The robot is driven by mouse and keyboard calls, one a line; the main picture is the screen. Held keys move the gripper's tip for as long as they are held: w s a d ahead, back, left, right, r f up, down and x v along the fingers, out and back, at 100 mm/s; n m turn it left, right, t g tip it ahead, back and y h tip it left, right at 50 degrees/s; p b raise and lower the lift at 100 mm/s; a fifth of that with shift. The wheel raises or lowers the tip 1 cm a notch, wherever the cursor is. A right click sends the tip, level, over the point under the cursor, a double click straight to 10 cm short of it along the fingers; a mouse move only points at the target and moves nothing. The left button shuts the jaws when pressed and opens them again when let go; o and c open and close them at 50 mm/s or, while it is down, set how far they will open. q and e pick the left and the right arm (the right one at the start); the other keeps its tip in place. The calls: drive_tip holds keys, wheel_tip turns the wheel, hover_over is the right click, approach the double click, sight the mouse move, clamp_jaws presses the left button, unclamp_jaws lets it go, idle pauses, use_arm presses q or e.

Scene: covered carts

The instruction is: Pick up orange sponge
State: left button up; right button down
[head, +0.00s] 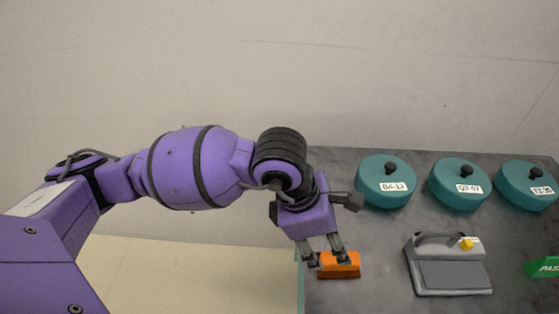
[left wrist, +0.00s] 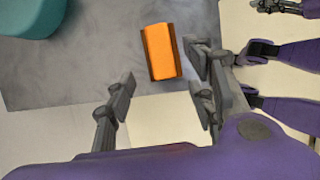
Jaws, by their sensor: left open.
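The orange sponge (head: 339,265) is a small block lying near the left edge of the grey cart top, close to the front. It also shows in the left wrist view (left wrist: 160,52), where its whole top face is uncovered. My left gripper (head: 325,262) is open, with its fingers pointing down at the sponge's left end in the head view. In the left wrist view, the sponge lies beyond the open fingers, between them sideways and nearer the right one. No grip on it shows. The exact height gap cannot be told.
Teal round lidded containers (head: 385,183) with black knobs and labels stand along the cart's back. A grey handled device (head: 449,265) sits right of the sponge. A green sign (head: 543,267) is at the right edge. Bare cart top lies between the sponge and device.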

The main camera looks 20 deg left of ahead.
sight(331, 270)
use_arm(q)
drive_tip(key=x, duration=0.3)
drive_tip(key=d+x, duration=0.1)
drive_tip(key=x, duration=0.2)
drive_tip(key=shift+w+d, duration=0.1)
drive_tip(key=shift+w, duration=0.05)
drive_tip(key=shift+f, duration=0.1)
drive_tip(key=c, duration=1.2)
drive_tip(key=shift+c, duration=0.3)
